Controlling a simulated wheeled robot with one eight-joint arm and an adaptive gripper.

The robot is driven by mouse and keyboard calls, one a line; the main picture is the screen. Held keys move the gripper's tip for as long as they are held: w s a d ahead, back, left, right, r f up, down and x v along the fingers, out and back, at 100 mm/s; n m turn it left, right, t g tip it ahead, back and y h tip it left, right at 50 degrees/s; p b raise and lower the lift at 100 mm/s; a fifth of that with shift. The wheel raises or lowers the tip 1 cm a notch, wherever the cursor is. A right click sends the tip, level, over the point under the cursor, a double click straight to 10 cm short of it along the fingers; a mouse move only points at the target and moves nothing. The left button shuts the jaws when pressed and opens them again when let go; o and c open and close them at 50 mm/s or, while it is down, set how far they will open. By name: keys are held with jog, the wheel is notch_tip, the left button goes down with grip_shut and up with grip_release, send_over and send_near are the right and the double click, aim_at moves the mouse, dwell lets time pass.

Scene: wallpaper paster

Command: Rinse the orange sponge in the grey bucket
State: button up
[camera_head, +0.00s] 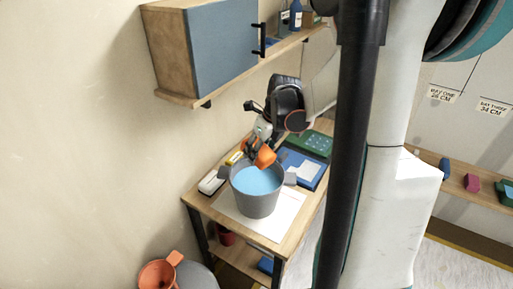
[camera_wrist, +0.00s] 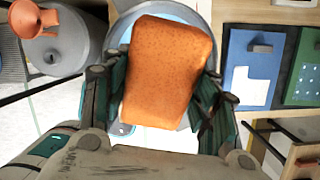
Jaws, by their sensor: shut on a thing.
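The orange sponge (camera_head: 265,156) is in my gripper (camera_head: 259,147), above the grey bucket. In the wrist view the sponge (camera_wrist: 168,72) sits between the two fingers of my gripper (camera_wrist: 163,95), which are shut on its sides. The grey bucket (camera_head: 256,203) stands upright on the wooden table and holds blue water (camera_head: 257,181). In the wrist view the sponge covers most of the bucket (camera_wrist: 122,22). The sponge shows over the far part of the bucket's opening; I cannot tell whether it touches the water.
The wooden table (camera_head: 201,204) carries a white sheet (camera_head: 283,221) under the bucket, a blue tray (camera_head: 306,169) and a green tray (camera_head: 314,142) at right. A wall cabinet (camera_head: 219,55) hangs behind.

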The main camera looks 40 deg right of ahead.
notch_tip(320, 180, down, 10)
jog(key=b, duration=0.7)
jog(key=shift+f, duration=0.15)
jog(key=shift+f, duration=0.1)
jog(key=shift+f, duration=0.35)
jog(key=shift+f, duration=0.65)
jog(key=shift+f, duration=0.35)
dwell(0.7)
